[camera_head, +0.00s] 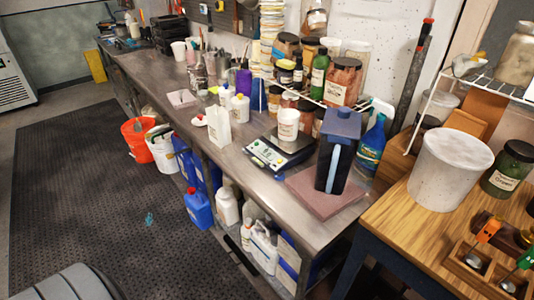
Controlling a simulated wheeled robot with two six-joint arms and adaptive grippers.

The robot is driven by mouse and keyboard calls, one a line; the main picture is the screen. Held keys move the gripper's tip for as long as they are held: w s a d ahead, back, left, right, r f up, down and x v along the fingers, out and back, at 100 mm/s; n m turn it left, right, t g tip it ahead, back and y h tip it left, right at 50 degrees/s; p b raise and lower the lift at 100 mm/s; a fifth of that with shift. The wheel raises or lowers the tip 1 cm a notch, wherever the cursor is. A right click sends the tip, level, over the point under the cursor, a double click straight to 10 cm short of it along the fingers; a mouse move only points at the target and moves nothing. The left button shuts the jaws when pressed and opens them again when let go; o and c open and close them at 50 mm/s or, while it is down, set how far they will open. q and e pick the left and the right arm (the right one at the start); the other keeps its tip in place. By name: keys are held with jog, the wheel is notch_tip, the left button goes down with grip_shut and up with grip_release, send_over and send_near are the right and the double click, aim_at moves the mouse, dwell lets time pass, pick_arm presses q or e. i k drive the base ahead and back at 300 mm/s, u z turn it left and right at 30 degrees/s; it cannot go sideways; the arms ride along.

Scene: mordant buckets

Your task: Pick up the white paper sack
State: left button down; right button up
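A small white paper sack (219,127) stands upright on the long metal counter (175,105), near its front edge and left of the scale. A label or mark on its front is too small to read. Neither of my grippers shows in the head view, so nothing of mine is seen at the sack.
A white tub (288,124) stands on the scale (267,156). White bottles (240,108) stand behind the sack. A dark blue-lidded container (335,150) stands at the counter's right end.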

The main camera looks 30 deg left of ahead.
aim_at(219, 129)
jog(key=u, duration=0.95)
jog(key=k, duration=0.2)
jog(key=u, duration=0.75)
jog(key=i, duration=0.35)
jog(key=z, duration=0.25)
